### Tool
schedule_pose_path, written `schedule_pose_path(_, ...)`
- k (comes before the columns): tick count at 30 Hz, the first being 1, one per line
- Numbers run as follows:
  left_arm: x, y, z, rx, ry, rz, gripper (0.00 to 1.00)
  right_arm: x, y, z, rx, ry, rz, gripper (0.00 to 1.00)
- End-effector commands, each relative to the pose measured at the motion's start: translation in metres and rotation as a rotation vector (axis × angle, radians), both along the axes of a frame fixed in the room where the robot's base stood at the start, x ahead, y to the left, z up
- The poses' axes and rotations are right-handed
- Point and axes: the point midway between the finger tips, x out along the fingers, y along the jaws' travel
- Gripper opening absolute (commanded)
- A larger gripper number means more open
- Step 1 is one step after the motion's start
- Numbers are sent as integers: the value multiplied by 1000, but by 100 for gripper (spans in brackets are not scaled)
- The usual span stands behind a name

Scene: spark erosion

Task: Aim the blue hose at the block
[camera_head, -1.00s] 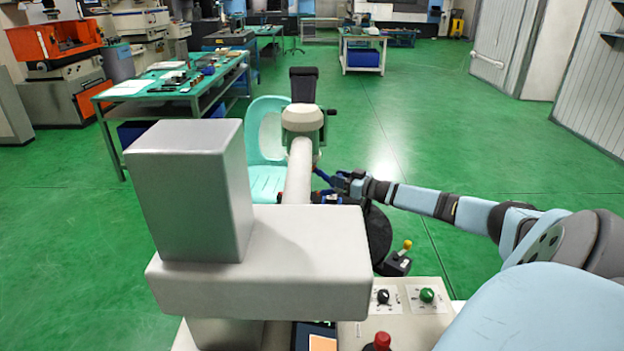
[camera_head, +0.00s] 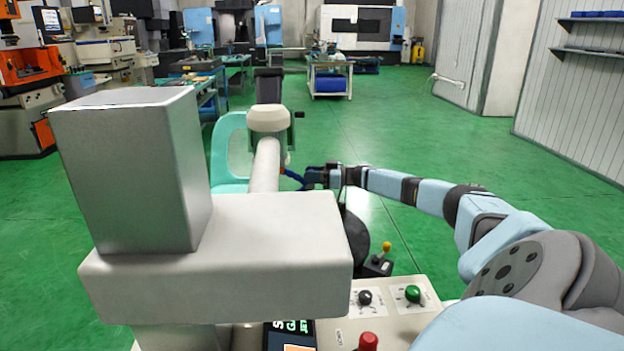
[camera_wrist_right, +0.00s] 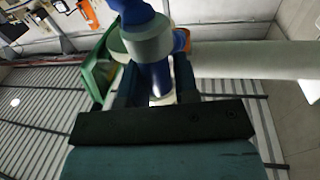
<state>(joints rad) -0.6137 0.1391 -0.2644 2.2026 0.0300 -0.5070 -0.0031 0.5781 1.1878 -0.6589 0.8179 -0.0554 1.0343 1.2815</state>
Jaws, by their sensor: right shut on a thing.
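The blue hose (camera_head: 293,175) shows as a short piece beside the machine's pale round arm in the head view. My right gripper (camera_head: 314,178) is at its right end. In the right wrist view the gripper (camera_wrist_right: 158,88) is shut on the blue hose (camera_wrist_right: 152,50), which runs up between the two dark fingers. I cannot make out the block in either view; the machine's grey head may hide it. My left gripper is not in view.
The machine's large grey head (camera_head: 215,255) fills the left foreground. A teal chair-like shape (camera_head: 225,150) stands behind. Green floor (camera_head: 450,135) is open to the right.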

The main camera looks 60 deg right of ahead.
Motion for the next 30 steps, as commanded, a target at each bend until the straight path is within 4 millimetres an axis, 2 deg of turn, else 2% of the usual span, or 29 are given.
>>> schedule_pose_path(8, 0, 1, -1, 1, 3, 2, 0, 1, 0, 2, -1, -5, -3, 0)
schedule_pose_path(9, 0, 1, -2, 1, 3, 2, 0, 1, 0, 2, -1, -5, -3, 35)
schedule_pose_path(11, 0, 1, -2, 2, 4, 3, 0, 1, 0, 2, -1, -4, -2, 49)
schedule_pose_path(22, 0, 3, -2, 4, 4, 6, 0, -4, -2, 0, -1, 0, -1, 50)
schedule_pose_path(26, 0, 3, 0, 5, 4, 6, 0, -19, -11, 0, -1, 3, -1, 50)
schedule_pose_path(30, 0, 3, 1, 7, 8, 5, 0, -46, -25, 0, -2, 4, -1, 50)
